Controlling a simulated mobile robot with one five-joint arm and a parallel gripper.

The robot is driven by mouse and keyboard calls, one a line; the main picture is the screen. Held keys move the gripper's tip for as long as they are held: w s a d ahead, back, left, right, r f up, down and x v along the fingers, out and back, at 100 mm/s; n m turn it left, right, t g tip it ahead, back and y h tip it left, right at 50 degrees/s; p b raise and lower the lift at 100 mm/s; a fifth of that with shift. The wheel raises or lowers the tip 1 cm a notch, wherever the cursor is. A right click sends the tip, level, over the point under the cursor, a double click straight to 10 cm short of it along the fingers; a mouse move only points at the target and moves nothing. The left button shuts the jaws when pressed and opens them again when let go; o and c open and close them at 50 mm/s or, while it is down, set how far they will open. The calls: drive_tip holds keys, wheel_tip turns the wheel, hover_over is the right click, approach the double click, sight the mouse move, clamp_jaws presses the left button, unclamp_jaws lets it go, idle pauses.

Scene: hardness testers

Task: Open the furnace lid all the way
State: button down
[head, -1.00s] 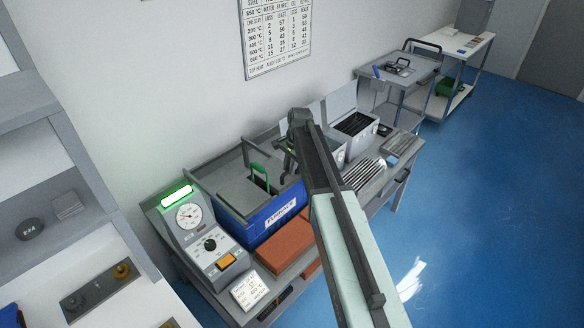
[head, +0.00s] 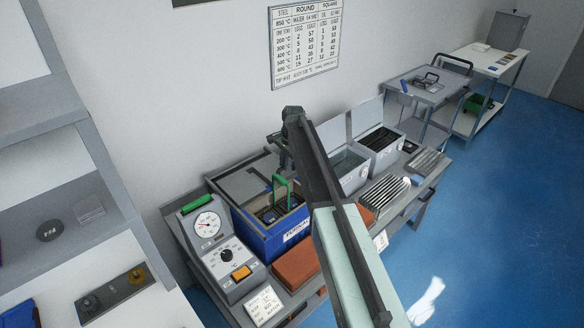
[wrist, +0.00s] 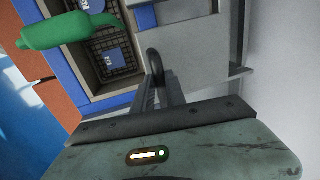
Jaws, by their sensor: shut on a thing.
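The blue furnace box (head: 258,235) stands on the bench, and its front label is only partly readable. Its grey lid (head: 245,184) lies slid back, leaving an opening at the front. The lid also shows in the wrist view (wrist: 200,50), right of the opening. Inside are dark wire baskets (wrist: 113,50) with blue tags. A green handle (wrist: 55,30) rises from the opening. My gripper (wrist: 157,82) is shut on the lid's dark looped handle (wrist: 154,62). In the head view my gripper (head: 284,160) is small and partly hidden by my arm.
A reddish-brown brick block (head: 296,266) is in front. Two grey tanks with raised lids (head: 378,140) stand to the right. A shelf (head: 60,190) is at the left.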

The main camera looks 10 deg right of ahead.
drive_tip(key=shift+w+a, duration=0.2)
drive_tip(key=shift+w, duration=0.65)
drive_tip(key=c, duration=1.4)
unclamp_jaws()
drive_tip(key=shift+d, duration=0.1)
drive_tip(key=shift+o, duration=0.2)
drive_tip(key=r+p, duration=0.2)
drive_tip(key=s+r+p, duration=0.1)
drive_tip(key=r+p, duration=0.5)
drive_tip(key=shift+s+d, duration=0.2)
drive_tip(key=shift+d, duration=0.05)
drive_tip(key=shift+f, duration=0.15)
